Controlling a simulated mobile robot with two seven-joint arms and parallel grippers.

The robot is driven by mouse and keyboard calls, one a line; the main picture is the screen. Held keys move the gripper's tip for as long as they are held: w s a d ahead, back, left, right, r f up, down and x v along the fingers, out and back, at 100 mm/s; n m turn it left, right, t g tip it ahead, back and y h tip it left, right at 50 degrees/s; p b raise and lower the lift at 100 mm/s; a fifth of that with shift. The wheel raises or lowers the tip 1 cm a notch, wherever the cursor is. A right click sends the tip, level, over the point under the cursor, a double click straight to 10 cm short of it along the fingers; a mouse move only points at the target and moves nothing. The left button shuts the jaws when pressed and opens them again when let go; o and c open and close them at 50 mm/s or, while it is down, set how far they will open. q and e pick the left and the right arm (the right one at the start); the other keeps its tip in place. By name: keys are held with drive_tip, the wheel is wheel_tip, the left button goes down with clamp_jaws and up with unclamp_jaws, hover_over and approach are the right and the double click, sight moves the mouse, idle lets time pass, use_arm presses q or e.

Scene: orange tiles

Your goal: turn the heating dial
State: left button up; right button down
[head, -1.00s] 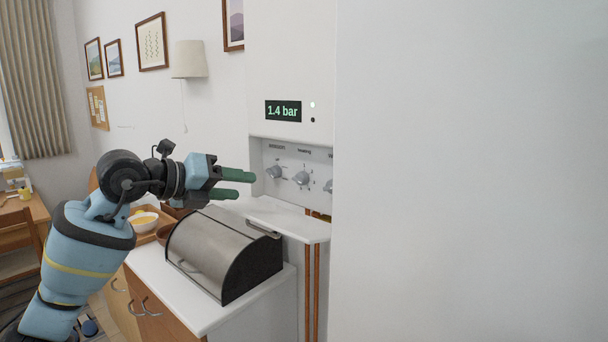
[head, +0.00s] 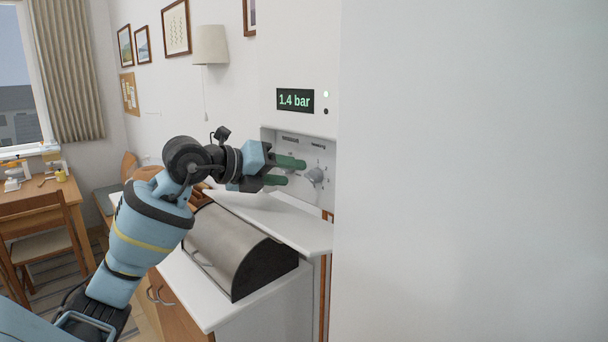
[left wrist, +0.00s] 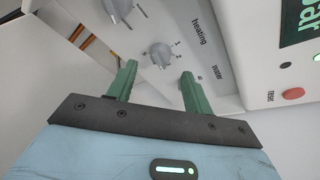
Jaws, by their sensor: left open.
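The heating dial (head: 315,175) is a light grey knob on the recessed white control panel (head: 325,200) of the wall unit. In the left wrist view the heating dial (left wrist: 160,55) shows just beyond the gap between my fingertips, with the word "heating" beside it. My left gripper (head: 296,172) is open, with green fingers pointing at the panel; it also shows in the left wrist view (left wrist: 158,71). The fingers look apart from the dial, though the exact distance is unclear. Another dial (left wrist: 117,10) is at the top of the left wrist view; in the head view my gripper covers that area. My right gripper is not in view.
A display (head: 295,100) reads 1.4 bar above the panel. A white shelf (head: 275,222) juts out below it. A steel bread box (head: 225,245) stands on the counter under my forearm. A red reset button (left wrist: 292,94) shows in the left wrist view.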

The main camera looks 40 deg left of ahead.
sight(308, 175)
use_arm(q)
drive_tip(key=x, duration=0.4)
drive_tip(key=shift+r, duration=0.1)
drive_tip(key=shift+w+d, duration=0.15)
drive_tip(key=shift+w, duration=0.4)
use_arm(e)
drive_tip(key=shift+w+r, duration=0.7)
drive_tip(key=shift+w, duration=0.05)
use_arm(q)
drive_tip(key=shift+f, duration=0.25)
drive_tip(key=c, duration=1)
drive_tip(key=shift+o, duration=0.2)
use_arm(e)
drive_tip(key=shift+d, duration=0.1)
